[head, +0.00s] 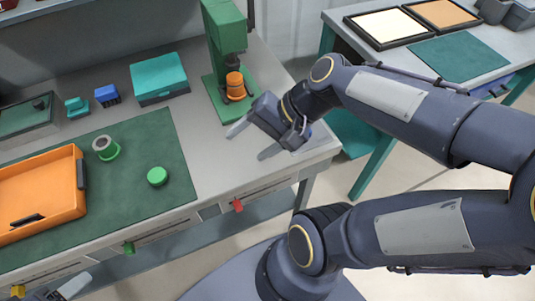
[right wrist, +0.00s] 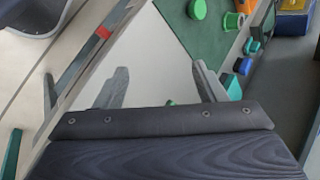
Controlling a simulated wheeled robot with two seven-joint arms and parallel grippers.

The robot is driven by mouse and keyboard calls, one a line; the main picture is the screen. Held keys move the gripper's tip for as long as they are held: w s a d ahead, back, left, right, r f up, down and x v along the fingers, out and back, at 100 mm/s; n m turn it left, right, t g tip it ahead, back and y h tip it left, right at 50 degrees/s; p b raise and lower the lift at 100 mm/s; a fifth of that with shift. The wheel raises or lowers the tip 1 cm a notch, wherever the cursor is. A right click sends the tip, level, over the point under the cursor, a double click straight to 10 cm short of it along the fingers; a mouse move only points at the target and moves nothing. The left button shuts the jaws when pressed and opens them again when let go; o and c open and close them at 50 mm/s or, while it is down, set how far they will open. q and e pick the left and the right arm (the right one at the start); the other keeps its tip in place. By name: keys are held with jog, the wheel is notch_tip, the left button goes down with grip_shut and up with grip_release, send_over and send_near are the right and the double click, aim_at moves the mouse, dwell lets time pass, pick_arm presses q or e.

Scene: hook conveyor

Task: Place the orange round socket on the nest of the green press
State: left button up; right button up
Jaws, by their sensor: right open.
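The green press (head: 224,35) stands at the back right of the bench. The orange round socket (head: 235,83) stands upright on the press base, below the press head, where the nest is; the nest itself is hidden under it. My right gripper (head: 253,142) is open and empty in front of the press, apart from the socket, its fingers over the bare bench top. In the right wrist view both fingers (right wrist: 162,85) are spread with nothing between them. A grey tip of my left gripper (head: 75,285) shows at the bottom left; its jaws cannot be judged.
A green mat (head: 150,130) holds a green round piece (head: 157,176), a green piece with a grey ring (head: 106,148) and an orange tray (head: 79,200). A teal box (head: 158,78) and blue block (head: 107,95) stand behind. Bare bench lies between mat and press.

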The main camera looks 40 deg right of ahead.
jog(key=s+n+h, duration=0.1)
jog(key=n, duration=0.1)
jog(key=s+f+n+h, duration=0.1)
jog(key=s+n, duration=0.1)
jog(key=n, duration=0.1)
jog(key=s+n+h, duration=0.1)
jog(key=s+n, duration=0.1)
jog(key=n, duration=0.1)
jog(key=shift+s+a+f+t, duration=0.1)
jog(key=shift+s+f+t, duration=0.05)
jog(key=shift+f+t, duration=0.15)
